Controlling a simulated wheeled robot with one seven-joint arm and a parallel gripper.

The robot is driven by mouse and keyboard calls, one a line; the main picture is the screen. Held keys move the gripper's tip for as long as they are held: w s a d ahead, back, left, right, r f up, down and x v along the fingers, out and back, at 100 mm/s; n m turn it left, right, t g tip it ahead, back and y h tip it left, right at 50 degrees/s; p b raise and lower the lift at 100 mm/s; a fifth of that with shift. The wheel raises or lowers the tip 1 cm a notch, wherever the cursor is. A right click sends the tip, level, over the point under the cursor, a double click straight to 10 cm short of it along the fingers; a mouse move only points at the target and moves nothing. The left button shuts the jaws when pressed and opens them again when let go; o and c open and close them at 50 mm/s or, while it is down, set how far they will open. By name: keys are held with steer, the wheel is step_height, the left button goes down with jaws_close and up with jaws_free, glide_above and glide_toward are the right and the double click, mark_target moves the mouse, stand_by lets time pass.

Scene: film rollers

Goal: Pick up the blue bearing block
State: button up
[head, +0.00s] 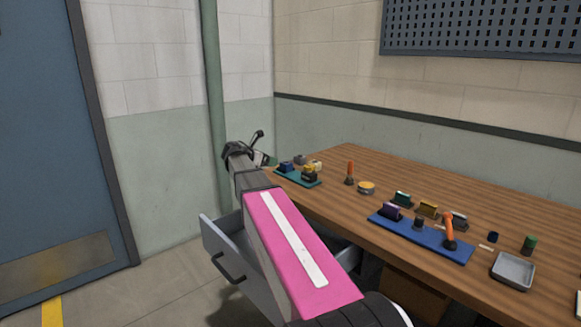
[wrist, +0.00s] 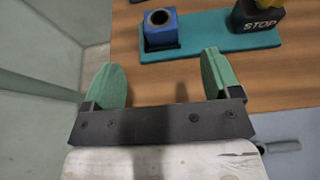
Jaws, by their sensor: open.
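The blue bearing block (wrist: 160,28) sits on the left end of a teal board in the wrist view, with a dark round bore on top. In the head view it is small, at the left end of the table (head: 286,167). In the head view my gripper (head: 256,148) is at the table's far left corner, partly hidden by my arm.
The teal board (wrist: 217,42) also holds a black block marked STOP (wrist: 260,18). A blue board (head: 440,247) with several parts, an orange-handled tool (head: 350,172) and a grey tray (head: 513,270) are on the table (head: 480,195). An open drawer (head: 225,255) juts out below.

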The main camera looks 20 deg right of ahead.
mark_target(285, 163)
steer(key=x, duration=1)
steer(key=shift+a, duration=0.1)
steer(key=c, duration=1.3)
